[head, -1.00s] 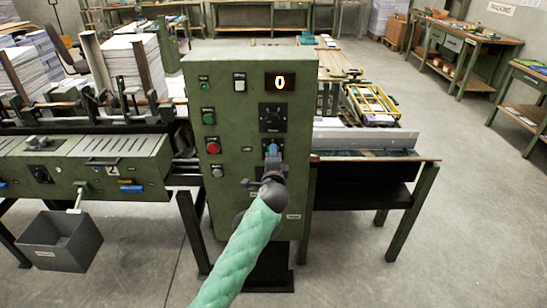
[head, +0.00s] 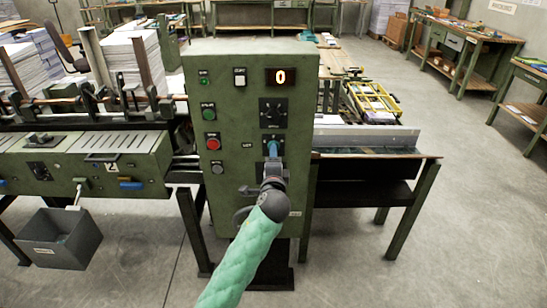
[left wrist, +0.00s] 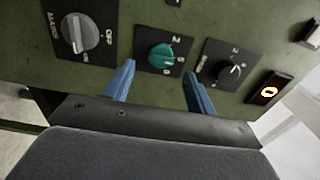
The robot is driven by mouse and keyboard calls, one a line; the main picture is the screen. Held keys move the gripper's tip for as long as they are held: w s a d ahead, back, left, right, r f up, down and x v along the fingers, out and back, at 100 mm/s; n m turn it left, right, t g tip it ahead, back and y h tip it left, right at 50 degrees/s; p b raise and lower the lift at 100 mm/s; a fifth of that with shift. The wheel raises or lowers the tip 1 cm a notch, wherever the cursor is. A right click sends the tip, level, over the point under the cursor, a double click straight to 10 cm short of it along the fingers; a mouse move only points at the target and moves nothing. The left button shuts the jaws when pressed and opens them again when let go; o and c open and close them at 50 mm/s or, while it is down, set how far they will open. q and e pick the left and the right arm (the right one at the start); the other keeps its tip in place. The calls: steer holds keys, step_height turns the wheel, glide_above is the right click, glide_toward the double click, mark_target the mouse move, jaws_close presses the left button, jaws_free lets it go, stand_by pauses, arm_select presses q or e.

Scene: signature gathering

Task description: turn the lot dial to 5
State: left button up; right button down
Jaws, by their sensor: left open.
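The lot dial, a teal knob (left wrist: 160,56) on a black numbered plate, shows in the left wrist view. In the head view the "LOT" label (head: 247,145) is beside it, and my gripper hides most of the dial. My left gripper (head: 272,152) is at the front of the green control panel (head: 229,180). In the left wrist view its two blue fingers (left wrist: 159,76) are open, one on each side of the teal knob, with visible gaps. My right gripper is not in view.
The lit display (head: 280,77) reads 0. A black dial (head: 272,112) is above the lot dial. A grey mains switch (left wrist: 80,33) is on its other side. Green (head: 208,111) and red (head: 211,142) buttons line the panel's left. A grey bin (head: 60,238) hangs at left.

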arm_select(q)
steer(key=shift+s+b, duration=0.35)
steer(key=shift+s, duration=1.35)
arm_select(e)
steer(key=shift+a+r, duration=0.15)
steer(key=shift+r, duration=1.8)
arm_select(q)
steer(key=s+a+f+n+g, duration=0.3)
steer(key=s+f+n, duration=0.15)
steer(key=f, duration=0.25)
steer(key=s+a+f+n+g+h, duration=0.1)
steer(key=s+a+f+n+g, duration=0.3)
steer(key=f, duration=0.3)
steer(key=s+a+f+n+g, duration=0.2)
steer(key=s+f+n+g, duration=0.1)
steer(key=f+n, duration=0.35)
steer(key=s+a+f+g, duration=0.2)
steer(key=s+f, duration=0.5)
steer(key=s, duration=0.4)
steer(key=s+a+f+g, duration=0.2)
steer(key=s+f, duration=0.6)
steer(key=s, duration=0.2)
steer(key=s+a+f+n+g, duration=0.1)
steer(key=s+a+f+g, duration=0.1)
steer(key=s+f, duration=0.5)
steer(key=s, duration=0.4)
steer(key=shift+s+a+f+g, duration=0.3)
steer(key=shift+a+f, duration=0.05)
steer(key=shift+o, duration=0.2)
